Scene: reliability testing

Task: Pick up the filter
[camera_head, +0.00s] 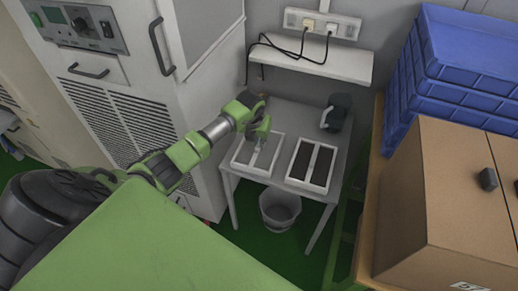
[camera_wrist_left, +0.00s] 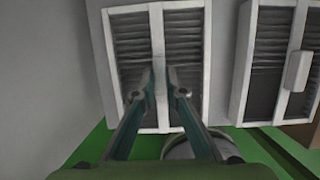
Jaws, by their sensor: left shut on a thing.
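Two white-framed filters with dark slatted panels lie side by side on a small grey table (camera_head: 284,115). The left filter (camera_head: 243,151) is partly covered by my left gripper (camera_head: 259,140) in the head view. In the left wrist view this filter (camera_wrist_left: 128,20) fills the middle, with a white bar down its centre. The fingers of my left gripper (camera_wrist_left: 160,82) are on either side of that bar, shut on it. The right filter (camera_head: 311,165) lies apart from it; it also shows in the left wrist view (camera_wrist_left: 242,60). My right gripper is not in view.
A grey bin (camera_head: 280,209) stands under the table's front. A dark device (camera_head: 337,112) is at the table's back right. A white shelf (camera_head: 315,62) with cables hangs behind. A large cabinet (camera_head: 165,100) is left; blue crates (camera_head: 470,50) and a cardboard box (camera_head: 450,200) are right.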

